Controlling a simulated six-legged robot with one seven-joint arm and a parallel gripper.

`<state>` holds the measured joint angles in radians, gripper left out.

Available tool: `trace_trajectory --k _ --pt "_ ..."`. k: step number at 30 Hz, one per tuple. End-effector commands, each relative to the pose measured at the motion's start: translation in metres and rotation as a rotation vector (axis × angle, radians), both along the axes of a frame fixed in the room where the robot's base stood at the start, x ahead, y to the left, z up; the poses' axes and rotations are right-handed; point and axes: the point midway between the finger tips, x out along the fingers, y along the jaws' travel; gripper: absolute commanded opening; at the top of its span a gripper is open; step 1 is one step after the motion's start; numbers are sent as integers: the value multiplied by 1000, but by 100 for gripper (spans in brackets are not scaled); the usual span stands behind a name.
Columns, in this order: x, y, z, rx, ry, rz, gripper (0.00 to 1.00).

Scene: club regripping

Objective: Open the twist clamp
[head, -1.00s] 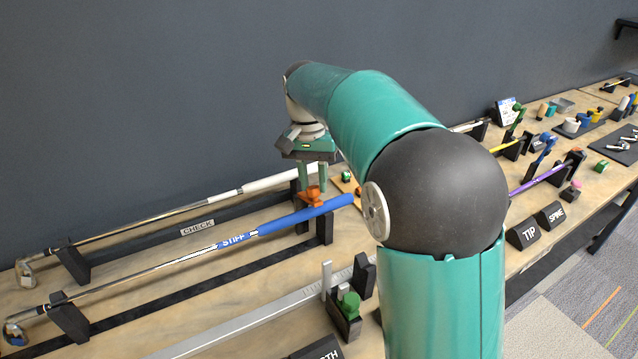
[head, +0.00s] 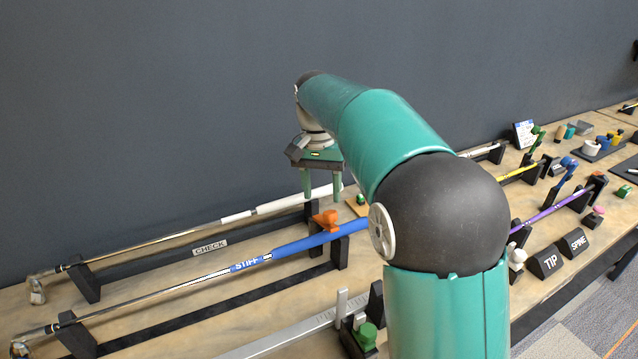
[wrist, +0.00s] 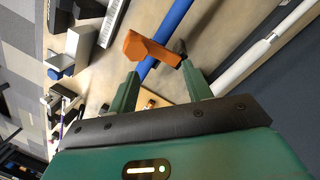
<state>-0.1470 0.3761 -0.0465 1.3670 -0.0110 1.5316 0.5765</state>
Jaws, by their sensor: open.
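The orange twist clamp (head: 326,219) sits on the blue-gripped club marked STIFF (head: 310,240), near a black rest. In the wrist view, the clamp's orange handle (wrist: 148,48) lies across the blue grip (wrist: 173,30), with a dark end piece at its right. My gripper (head: 322,192) is open and empty, fingers pointing down, above and apart from the clamp in the head view. In the wrist view, the handle shows just beyond the spread fingertips (wrist: 160,78). My arm hides part of the grip end.
A white-gripped club (head: 236,217) lies behind, by the wall, near the CHECK label (head: 210,246). A metal ruler (head: 295,328) with a green knob (head: 368,334) is in front. At right are the TIP block (head: 546,263), SPINE block (head: 572,242) and more clubs on rests.

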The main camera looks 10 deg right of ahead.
Motion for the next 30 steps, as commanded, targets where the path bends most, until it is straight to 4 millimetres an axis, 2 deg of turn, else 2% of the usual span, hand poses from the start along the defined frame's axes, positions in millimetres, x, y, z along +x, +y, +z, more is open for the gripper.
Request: trace_trajectory --k 5,15,21,26,30 --pt "3 2 12 0 0 2 50" --pt "11 6 80 0 -1 4 50" --pt "16 9 113 0 1 5 50" --pt "18 10 128 0 2 5 50" --pt "18 11 134 0 4 6 50"
